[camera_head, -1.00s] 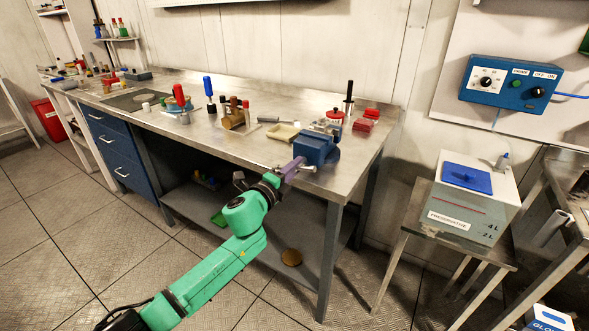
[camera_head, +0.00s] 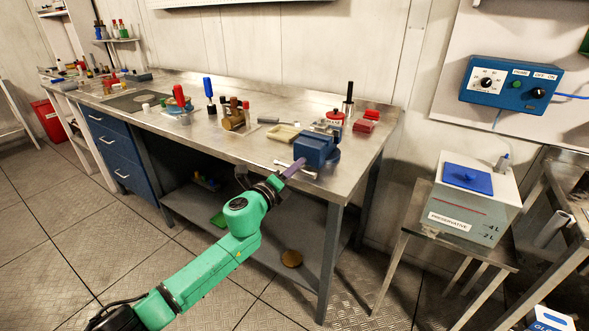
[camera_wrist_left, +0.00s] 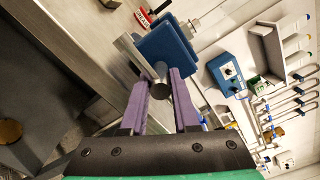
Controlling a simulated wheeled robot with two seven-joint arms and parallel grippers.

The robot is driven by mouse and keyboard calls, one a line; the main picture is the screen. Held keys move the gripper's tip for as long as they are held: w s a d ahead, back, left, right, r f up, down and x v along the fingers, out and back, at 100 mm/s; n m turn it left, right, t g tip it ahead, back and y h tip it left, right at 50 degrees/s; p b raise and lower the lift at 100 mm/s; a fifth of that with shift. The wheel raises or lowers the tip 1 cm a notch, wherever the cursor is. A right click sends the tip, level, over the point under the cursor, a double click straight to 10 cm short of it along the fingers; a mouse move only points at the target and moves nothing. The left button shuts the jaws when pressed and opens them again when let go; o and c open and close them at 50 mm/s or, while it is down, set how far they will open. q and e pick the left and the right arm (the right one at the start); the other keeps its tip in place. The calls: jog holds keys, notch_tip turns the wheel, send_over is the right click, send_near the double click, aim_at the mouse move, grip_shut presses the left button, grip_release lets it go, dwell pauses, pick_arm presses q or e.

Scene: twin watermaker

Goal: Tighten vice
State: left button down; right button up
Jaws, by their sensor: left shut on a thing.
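The blue vice (camera_head: 313,150) is at the front edge of the metal workbench, near its right end. It also shows in the wrist view (camera_wrist_left: 168,45). Its pale metal handle bar (camera_head: 311,175) crosses in front of it. My left gripper (camera_head: 299,166), with purple fingers, reaches up to the front of the vice. In the wrist view my left gripper (camera_wrist_left: 160,84) is shut on the handle, with the dark round screw end (camera_wrist_left: 159,91) between the fingers. The fingers partly hide the handle's middle. My right gripper is not in view.
The workbench (camera_head: 257,149) carries a beige tray (camera_head: 283,132), a red box (camera_head: 365,125), a blue-handled tool (camera_head: 208,88) and several other items. A preservative tank (camera_head: 465,205) stands on a stand to the right. The floor in front is clear.

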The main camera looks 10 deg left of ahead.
pick_arm(q)
jog(key=shift+f, duration=0.15)
jog(key=c, duration=0.7)
grip_release()
jog(key=shift+s+a, duration=0.2)
jog(key=shift+s, duration=0.3)
jog(key=b+v, duration=0.1)
jog(key=v, duration=1.2)
jog(key=shift+s+b, duration=0.3)
jog(key=shift+b, duration=0.1)
